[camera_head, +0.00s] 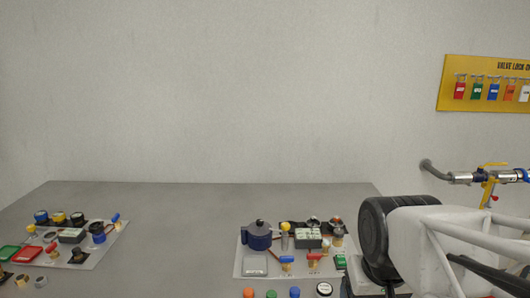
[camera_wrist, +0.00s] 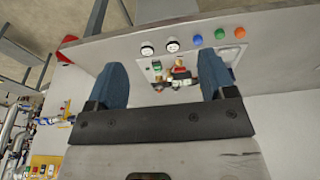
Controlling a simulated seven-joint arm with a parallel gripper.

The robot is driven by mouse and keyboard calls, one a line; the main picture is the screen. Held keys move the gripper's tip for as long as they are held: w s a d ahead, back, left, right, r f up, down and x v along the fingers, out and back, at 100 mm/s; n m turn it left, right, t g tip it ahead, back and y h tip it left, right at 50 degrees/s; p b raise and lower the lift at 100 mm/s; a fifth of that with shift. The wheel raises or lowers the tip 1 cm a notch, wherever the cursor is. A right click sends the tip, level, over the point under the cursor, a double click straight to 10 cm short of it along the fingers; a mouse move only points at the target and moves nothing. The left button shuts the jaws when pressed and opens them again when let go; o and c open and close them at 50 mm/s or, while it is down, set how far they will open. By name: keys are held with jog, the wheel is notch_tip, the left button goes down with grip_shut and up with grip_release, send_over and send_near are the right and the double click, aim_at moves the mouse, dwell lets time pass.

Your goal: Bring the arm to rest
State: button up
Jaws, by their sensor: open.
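My gripper (camera_wrist: 161,80) shows in the wrist view with its two blue fingers spread wide apart. It is open, and nothing is held between the fingers. Beyond the gap are the fittings of a panel (camera_wrist: 173,75) on the grey table (camera_wrist: 110,45), seen at a strong tilt. In the head view my arm fills the lower right, and I cannot make out the fingers there. The arm hides part of the table's right side.
The table (camera_head: 180,225) carries a left panel (camera_head: 98,253) and a right panel (camera_head: 255,267) with valves and gauges. Buttons line the front, including a green one (camera_head: 271,294). A yellow lock board (camera_head: 450,85) and a pipe (camera_head: 435,172) are on the right wall. The table's middle is clear.

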jog(key=shift+s+d+f, duration=0.1)
jog(key=shift+s, duration=0.6)
jog(key=shift+s+d+f, duration=0.1)
jog(key=shift+s, duration=0.6)
dwell(1.0)
